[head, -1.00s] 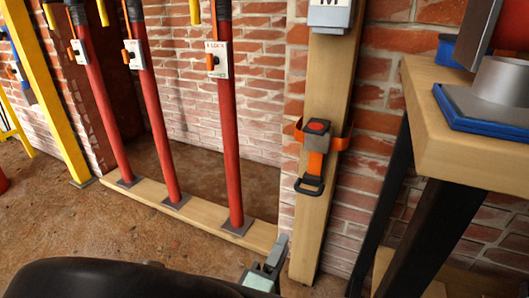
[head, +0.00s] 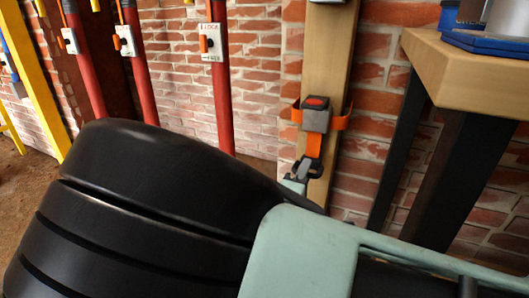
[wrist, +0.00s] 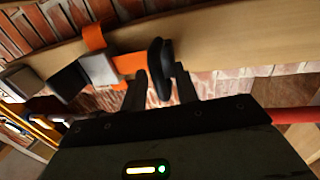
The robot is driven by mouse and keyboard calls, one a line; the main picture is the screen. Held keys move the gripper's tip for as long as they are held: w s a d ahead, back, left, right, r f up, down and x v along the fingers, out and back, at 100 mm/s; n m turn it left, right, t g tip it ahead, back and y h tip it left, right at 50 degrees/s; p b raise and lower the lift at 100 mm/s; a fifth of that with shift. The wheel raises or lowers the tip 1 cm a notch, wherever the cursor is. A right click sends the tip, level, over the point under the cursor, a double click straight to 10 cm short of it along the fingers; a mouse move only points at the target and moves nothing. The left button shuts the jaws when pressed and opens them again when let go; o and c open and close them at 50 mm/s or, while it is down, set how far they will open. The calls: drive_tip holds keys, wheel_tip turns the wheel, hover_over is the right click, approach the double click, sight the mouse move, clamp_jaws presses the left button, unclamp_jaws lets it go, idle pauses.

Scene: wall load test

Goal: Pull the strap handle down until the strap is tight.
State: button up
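The orange strap (head: 313,145) hangs from a grey buckle with a red button (head: 316,115) on the wooden post. At its lower end is the black strap handle (head: 309,168). My gripper (head: 296,184) is at the handle, partly hidden behind my own arm. In the wrist view, the black handle (wrist: 160,68) lies between the two dark fingers of my gripper (wrist: 161,82). The fingers stand apart, with a visible gap on the right side of the handle. The strap (wrist: 130,63) and buckle (wrist: 100,69) are at the left there.
An orange band holds the buckle to the wooden post (head: 330,60), against the brick wall. A wooden-topped bench (head: 465,75) with black legs stands close on the right. Red poles (head: 222,100) and a yellow post (head: 38,85) stand at the left.

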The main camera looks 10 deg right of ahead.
drive_tip(key=shift+w+d, duration=0.1)
drive_tip(key=shift+w, duration=0.05)
clamp_jaws()
wheel_tip(320, 180, down, 6)
drive_tip(key=shift+p, duration=0.4)
unclamp_jaws()
drive_tip(key=p+v, duration=0.5)
drive_tip(key=v, duration=1.2)
drive_tip(key=shift+s, duration=0.25)
